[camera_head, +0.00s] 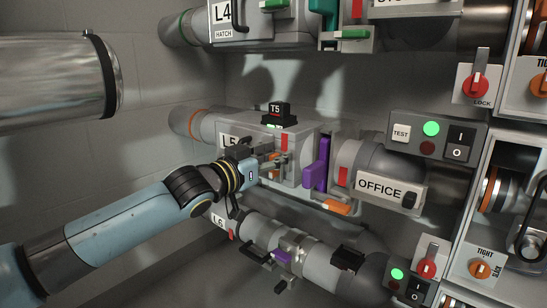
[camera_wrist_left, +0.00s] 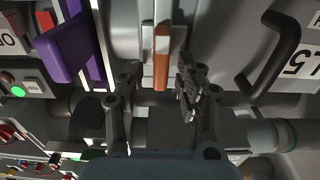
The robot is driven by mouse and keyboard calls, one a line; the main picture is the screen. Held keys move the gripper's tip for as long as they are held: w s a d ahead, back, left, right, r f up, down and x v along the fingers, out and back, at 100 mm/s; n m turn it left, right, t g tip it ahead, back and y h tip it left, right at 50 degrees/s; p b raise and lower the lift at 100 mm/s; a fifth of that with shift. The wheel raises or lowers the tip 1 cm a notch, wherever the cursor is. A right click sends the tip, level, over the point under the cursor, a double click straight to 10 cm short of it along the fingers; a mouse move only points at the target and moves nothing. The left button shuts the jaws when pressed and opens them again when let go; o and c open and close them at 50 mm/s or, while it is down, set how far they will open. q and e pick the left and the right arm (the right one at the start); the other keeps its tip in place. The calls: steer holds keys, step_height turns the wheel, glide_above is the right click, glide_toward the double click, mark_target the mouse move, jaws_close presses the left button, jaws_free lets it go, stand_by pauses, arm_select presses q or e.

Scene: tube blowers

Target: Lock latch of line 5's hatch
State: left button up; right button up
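Line 5's hatch box (camera_head: 298,141) is in the middle of the head view, with its L5 label (camera_head: 229,142) partly behind my left gripper (camera_head: 270,163). In the left wrist view the L5 label (camera_wrist_left: 302,64) and a black hatch handle (camera_wrist_left: 281,52) are at the right. An orange-tipped latch (camera_wrist_left: 162,58) shows there at the top middle. It also shows small beside my gripper in the head view (camera_head: 284,159). My left gripper's fingers (camera_wrist_left: 157,92) are apart, one on each side of the latch's line. Contact cannot be told. My right gripper is out of view.
A purple lever (camera_head: 322,165) stands just right of the latch, with an orange lever (camera_head: 337,207) below it. A black T5 block (camera_head: 279,114) sits on top of the hatch box. Line 6's pipe (camera_head: 318,265) runs below, and line 4's box (camera_head: 245,20) is above.

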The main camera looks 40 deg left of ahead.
arm_select(q)
jaws_close()
